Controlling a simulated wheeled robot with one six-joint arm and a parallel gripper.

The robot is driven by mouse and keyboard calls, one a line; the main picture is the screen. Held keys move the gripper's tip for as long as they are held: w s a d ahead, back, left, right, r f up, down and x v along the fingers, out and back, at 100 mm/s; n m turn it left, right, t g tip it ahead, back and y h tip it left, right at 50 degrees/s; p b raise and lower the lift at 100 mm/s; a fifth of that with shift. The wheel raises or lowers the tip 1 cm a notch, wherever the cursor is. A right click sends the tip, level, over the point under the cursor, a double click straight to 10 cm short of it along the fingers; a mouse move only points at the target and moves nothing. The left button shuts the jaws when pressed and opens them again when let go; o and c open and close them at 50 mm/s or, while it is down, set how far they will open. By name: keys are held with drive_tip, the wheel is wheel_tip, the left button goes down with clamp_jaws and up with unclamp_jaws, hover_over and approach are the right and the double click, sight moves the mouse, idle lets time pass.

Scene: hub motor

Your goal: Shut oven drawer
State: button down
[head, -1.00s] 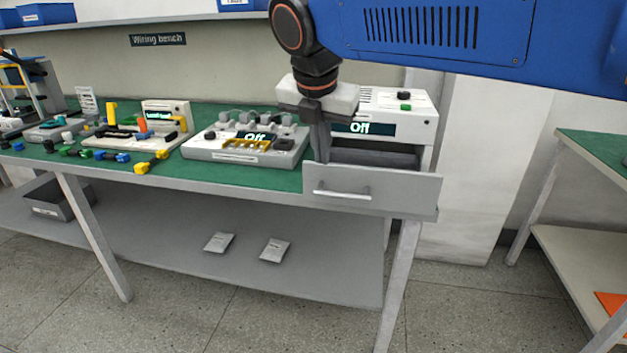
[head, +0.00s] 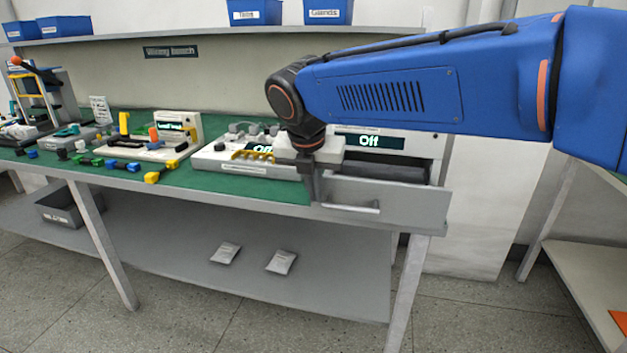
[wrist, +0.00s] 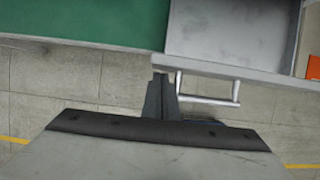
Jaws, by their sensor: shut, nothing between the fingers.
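The oven (head: 400,142) is a white box at the right end of the bench, with a lit "Off" display. Its grey drawer (head: 405,203) is pulled out and stands open below. The bar handle (head: 350,208) is on the drawer front. My gripper (head: 313,194) is shut and empty, fingers pointing down at the left end of the drawer front. In the wrist view my fingers (wrist: 160,80) are on the outer side of the drawer front (wrist: 240,70), just left of the handle (wrist: 210,99). I cannot tell whether they touch it.
The green bench top (head: 225,184) carries a grey tester box (head: 245,165) left of the oven and several small coloured parts farther left. A lower shelf (head: 180,240) holds two packets. The floor before the drawer is clear. Another bench (head: 575,262) stands at the right.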

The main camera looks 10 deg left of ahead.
drive_tip(key=shift+w+f, duration=0.15)
drive_tip(key=shift+f, duration=0.15)
drive_tip(key=w, duration=1.7)
drive_tip(key=shift+d, duration=0.35)
drive_tip(key=shift+w+r, duration=0.15)
drive_tip(key=shift+w, duration=0.2)
drive_tip(key=shift+r, duration=0.1)
